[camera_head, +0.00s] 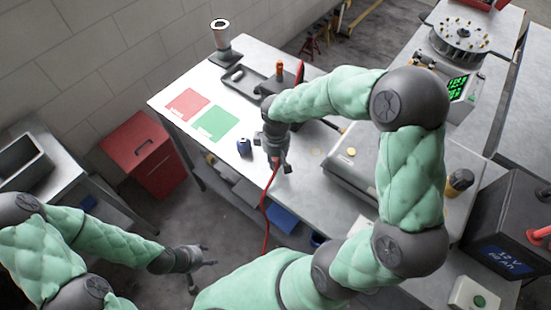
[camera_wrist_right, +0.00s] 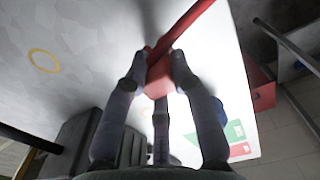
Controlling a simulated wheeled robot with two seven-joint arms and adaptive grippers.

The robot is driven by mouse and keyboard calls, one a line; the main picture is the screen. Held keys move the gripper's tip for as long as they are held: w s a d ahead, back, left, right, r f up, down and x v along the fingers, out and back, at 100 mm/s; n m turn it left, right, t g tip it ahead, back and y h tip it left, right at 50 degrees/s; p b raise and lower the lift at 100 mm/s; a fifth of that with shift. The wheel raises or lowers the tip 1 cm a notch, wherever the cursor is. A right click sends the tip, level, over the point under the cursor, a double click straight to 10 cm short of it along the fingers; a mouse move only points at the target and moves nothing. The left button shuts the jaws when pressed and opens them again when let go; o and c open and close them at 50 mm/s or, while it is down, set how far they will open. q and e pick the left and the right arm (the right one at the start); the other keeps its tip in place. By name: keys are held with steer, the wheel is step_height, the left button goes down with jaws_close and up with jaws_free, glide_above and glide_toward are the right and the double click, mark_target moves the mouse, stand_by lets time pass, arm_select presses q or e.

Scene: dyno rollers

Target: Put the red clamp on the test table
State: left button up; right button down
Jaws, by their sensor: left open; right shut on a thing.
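The red clamp (camera_wrist_right: 160,76) is between the fingers of my right gripper (camera_wrist_right: 160,62) in the right wrist view. A red cable (camera_head: 265,212) hangs from this gripper down past the table's front edge in the head view. My right gripper (camera_head: 274,158) is shut on the clamp, above the front part of the white test table (camera_head: 318,172); whether the clamp touches the top cannot be told. In the head view the fingers mostly hide the clamp. My left gripper (camera_head: 203,274) is open and empty, low at the left, away from the table.
A red mat (camera_head: 187,103) and a green mat (camera_head: 214,123) lie on the table's left part. A small blue object (camera_head: 244,147) stands near its front edge. A black tray (camera_head: 243,82) lies behind. A battery (camera_head: 508,222) stands at the right, a red cabinet (camera_head: 143,155) at the left.

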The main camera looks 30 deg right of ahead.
steer(key=shift+f, duration=0.25)
steer(key=c, duration=1)
jaws_free()
steer(key=shift+c, duration=0.2)
steer(key=shift+r, duration=0.1)
steer(key=shift+r, duration=0.5)
step_height(320, 180, up, 11)
steer(key=p, duration=0.3)
steer(key=shift+r, duration=0.15)
